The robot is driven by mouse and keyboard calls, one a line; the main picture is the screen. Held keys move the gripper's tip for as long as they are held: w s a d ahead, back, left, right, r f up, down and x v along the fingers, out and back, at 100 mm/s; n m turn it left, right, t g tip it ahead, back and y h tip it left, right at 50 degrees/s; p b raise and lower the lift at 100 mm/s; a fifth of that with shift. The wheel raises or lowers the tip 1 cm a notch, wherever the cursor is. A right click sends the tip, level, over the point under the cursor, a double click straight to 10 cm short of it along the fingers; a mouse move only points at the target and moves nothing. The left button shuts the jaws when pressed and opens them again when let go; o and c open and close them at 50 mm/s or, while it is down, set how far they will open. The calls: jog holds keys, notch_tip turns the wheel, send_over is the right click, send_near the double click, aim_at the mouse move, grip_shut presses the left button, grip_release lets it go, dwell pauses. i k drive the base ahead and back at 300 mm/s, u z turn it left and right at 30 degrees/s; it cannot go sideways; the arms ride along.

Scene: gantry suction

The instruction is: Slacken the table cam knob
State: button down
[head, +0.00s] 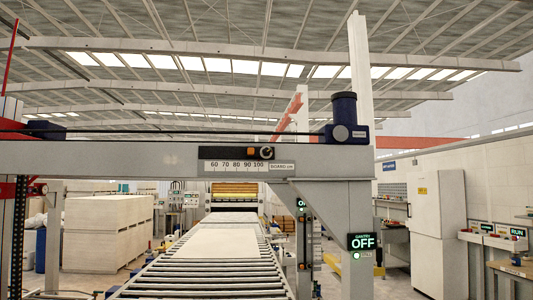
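I cannot pick out a knob marked as the table cam knob in the head view. A small round pale-rimmed dial or knob (266,153) sits on a dark plate on the gantry beam (130,160), next to an orange square (251,151). I cannot tell whether it is the task's knob. Below it is a white scale (246,166) marked 60 to 100. My gripper is not in this view.
A roller conveyor (205,284) runs away under the beam, with a pale flat board (222,243) on it. A lit sign (362,241) on the gantry post reads OFF. Stacked boards (100,235) stand left; a white cabinet (438,235) stands right.

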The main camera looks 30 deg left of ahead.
aim_at(265, 152)
jog(key=z, duration=2.7)
jog(key=k, duration=2.2)
jog(key=u, duration=2.5)
